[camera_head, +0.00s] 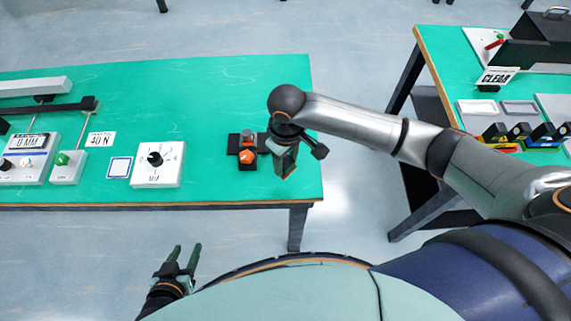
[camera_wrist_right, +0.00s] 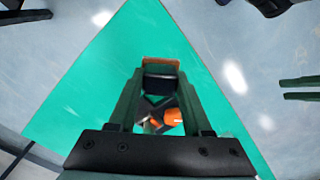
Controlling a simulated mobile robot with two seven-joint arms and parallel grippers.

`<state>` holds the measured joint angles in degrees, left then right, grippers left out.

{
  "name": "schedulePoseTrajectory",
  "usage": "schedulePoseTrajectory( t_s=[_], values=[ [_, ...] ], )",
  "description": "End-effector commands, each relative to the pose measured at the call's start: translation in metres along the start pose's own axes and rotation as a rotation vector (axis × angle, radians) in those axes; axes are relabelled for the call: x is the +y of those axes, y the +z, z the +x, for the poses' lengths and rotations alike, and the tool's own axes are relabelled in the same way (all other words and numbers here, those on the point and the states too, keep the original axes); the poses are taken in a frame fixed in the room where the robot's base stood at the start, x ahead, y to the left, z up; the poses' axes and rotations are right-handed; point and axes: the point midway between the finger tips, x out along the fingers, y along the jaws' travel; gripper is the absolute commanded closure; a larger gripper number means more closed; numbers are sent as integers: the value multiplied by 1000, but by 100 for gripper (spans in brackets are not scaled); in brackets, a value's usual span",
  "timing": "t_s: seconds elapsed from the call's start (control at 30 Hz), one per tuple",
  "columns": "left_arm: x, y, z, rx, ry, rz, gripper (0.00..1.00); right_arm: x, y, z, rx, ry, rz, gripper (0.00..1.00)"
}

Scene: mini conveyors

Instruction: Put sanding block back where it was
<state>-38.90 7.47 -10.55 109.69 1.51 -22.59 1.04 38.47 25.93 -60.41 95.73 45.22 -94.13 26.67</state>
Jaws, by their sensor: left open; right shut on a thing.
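My right gripper (camera_head: 286,162) is over the front right corner of the green table and shut on a block. In the right wrist view, the fingers of this gripper (camera_wrist_right: 160,90) hold a dark block with a tan-orange edge (camera_wrist_right: 160,78), seemingly the sanding block. In the head view the gripper mostly hides the block. A black fixture with an orange part (camera_head: 247,156) stands on the table just left of the gripper. It also shows between the fingers in the right wrist view (camera_wrist_right: 172,117). My left gripper (camera_head: 187,258) is open and empty, in front of the table.
The green table (camera_head: 215,90) is bare behind the fixture. A white dial box (camera_head: 157,165), a blue-framed square (camera_head: 120,167) and a "40 N" sign (camera_head: 100,140) stand to the left. A second green table (camera_head: 440,45) with trays and a "CLEAR" sign (camera_head: 497,76) is at right.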

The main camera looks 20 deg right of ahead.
Motion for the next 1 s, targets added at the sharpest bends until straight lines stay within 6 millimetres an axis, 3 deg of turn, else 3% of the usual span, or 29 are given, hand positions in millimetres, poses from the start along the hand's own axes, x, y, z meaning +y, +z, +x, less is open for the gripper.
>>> schedulePoseTrajectory(
  t_s=[0.3,0.5,0.93,0.97,1.0],
  values=[
    [0,4,3,0,0,0,50,13,-15,24,0,1,1,100],
    [-1,6,6,0,0,1,50,14,-14,52,-2,0,0,100],
    [-1,6,6,0,0,1,50,14,-14,58,0,1,-1,100],
    [-1,6,6,0,0,1,50,14,-14,58,0,1,-1,48],
    [-1,6,6,0,0,1,50,14,-14,58,0,1,-1,43]
  ],
)
